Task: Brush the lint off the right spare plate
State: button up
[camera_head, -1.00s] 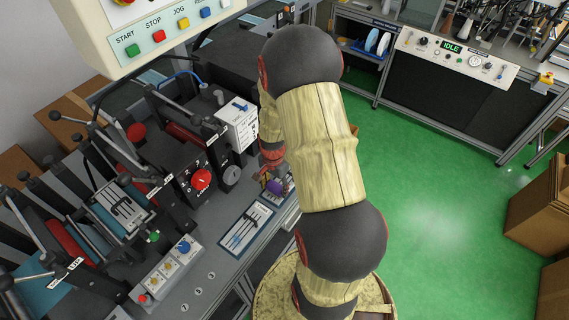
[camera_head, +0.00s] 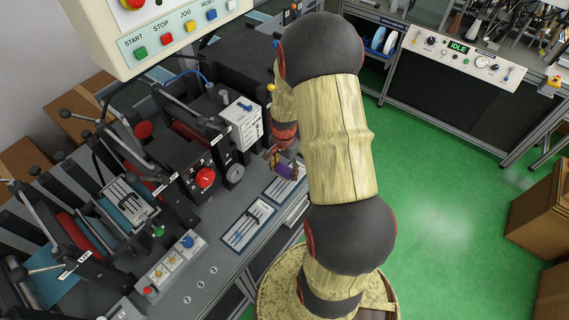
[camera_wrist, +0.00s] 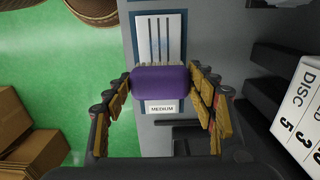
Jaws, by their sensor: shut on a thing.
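My gripper (camera_wrist: 160,76) is shut on a purple brush (camera_wrist: 160,84), with a finger at each end of its block. Pale bristles show along the brush's far edge. A white plate with dark slots (camera_wrist: 160,36) lies on a blue backing beyond the brush in the wrist view. The bristles overlap its near end; I cannot tell whether they touch it. A MEDIUM label (camera_wrist: 162,108) shows on the near side of the brush. In the head view the brush (camera_head: 287,172) is over the right plate (camera_head: 279,188). The left plate (camera_head: 247,225) lies nearby. I cannot make out lint.
A machine with a red knob (camera_head: 205,177) and levers stands left of the plates. A button box (camera_head: 172,262) sits on the grey ledge in front. Green floor (camera_head: 440,190) is open to the right, with cardboard boxes (camera_head: 530,210) at the far right.

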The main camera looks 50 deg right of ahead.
jog(key=shift+r+p, duration=0.65)
jog(key=shift+r, duration=0.65)
jog(key=shift+w+f, duration=0.1)
jog(key=shift+f, duration=0.05)
